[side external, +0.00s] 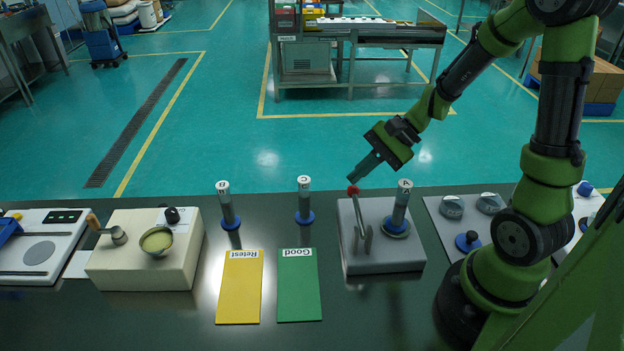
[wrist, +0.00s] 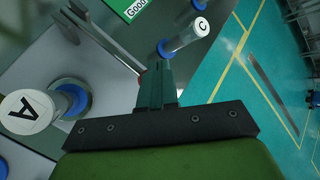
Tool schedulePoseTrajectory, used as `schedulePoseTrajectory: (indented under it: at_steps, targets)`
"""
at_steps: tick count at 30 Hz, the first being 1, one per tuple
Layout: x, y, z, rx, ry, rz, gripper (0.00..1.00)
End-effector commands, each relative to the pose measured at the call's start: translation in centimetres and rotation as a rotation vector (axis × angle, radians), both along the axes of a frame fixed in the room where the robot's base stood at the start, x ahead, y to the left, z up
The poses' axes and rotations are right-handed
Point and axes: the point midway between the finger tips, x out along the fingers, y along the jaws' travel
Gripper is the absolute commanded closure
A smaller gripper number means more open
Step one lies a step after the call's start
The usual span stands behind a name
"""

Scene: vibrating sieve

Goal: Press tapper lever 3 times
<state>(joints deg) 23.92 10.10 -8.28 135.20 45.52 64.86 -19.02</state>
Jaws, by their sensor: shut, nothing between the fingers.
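The tapper (side external: 382,262) is a grey box on the bench with a lever (side external: 361,222) that ends in a red knob (side external: 353,190). The lever stands raised at the box's left side. A grey cylinder labelled A (side external: 400,205) stands in a blue ring on top of the box; it also shows in the wrist view (wrist: 28,110). My gripper (side external: 354,178) is shut and empty, its tips just above the red knob; I cannot tell if they touch. In the wrist view the fingers (wrist: 157,82) hide most of the knob, and the lever runs toward them from the upper left.
Cylinders B (side external: 226,207) and C (side external: 304,202) stand in blue bases behind a yellow Retest mat (side external: 240,290) and a green Good mat (side external: 298,290). A cream box (side external: 135,275) with a bowl and scoop stands left, a scale (side external: 35,250) farther left. A grey plate (side external: 440,222) lies right.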

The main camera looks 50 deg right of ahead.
Motion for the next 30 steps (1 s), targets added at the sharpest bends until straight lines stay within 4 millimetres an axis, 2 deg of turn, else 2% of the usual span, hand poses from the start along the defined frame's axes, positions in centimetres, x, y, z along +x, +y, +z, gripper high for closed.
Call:
schedulePoseTrajectory:
  at_steps: [30]
  targets:
    - [0.0, 0.02, -0.96, 0.002, 0.001, -0.001, 1.0]
